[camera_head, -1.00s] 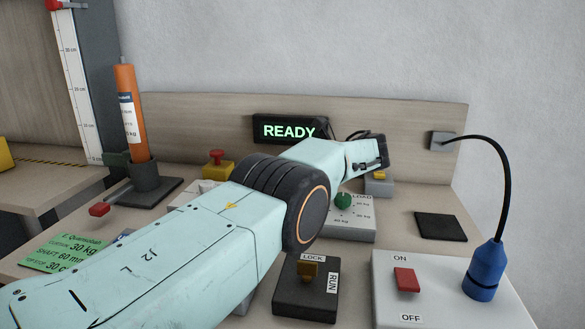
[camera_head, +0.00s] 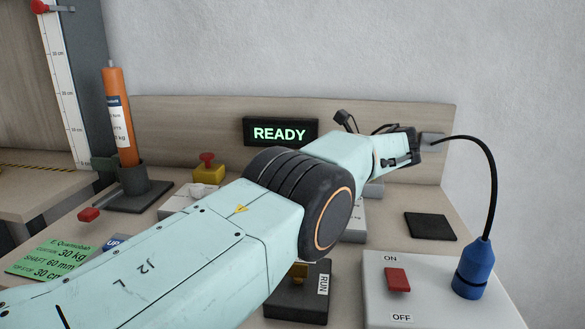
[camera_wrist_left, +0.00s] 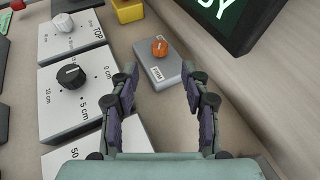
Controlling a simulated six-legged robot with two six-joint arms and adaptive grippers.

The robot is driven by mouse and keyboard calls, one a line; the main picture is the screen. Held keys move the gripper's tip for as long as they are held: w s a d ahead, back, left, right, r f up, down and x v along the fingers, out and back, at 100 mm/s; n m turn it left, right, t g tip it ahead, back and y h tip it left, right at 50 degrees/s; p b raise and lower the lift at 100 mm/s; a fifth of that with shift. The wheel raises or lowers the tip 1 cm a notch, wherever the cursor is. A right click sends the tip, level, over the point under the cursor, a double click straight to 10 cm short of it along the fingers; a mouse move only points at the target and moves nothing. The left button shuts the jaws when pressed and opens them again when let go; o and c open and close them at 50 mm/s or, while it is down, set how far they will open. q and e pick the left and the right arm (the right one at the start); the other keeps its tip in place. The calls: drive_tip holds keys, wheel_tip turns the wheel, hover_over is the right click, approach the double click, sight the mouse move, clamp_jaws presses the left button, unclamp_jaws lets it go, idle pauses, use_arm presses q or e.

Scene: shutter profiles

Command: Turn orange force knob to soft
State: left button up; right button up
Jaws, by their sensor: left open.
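The orange knob (camera_wrist_left: 159,47) sits on a small grey box (camera_wrist_left: 168,70) in the left wrist view, with a pale mark on its top. My left gripper (camera_wrist_left: 160,75) is open and empty. Its two fingers lie to either side of the box in that view, with the knob between and beyond the tips, not visibly touched. In the head view my left gripper (camera_head: 408,147) is at the back right of the bench, and the orange knob is hidden there.
A black knob (camera_wrist_left: 71,76) on a cm dial and a white knob (camera_wrist_left: 63,22) stand left in the wrist view. The READY display (camera_head: 279,133) stands at the back.

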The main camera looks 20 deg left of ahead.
use_arm(q)
drive_tip(key=shift+v, duration=1.85)
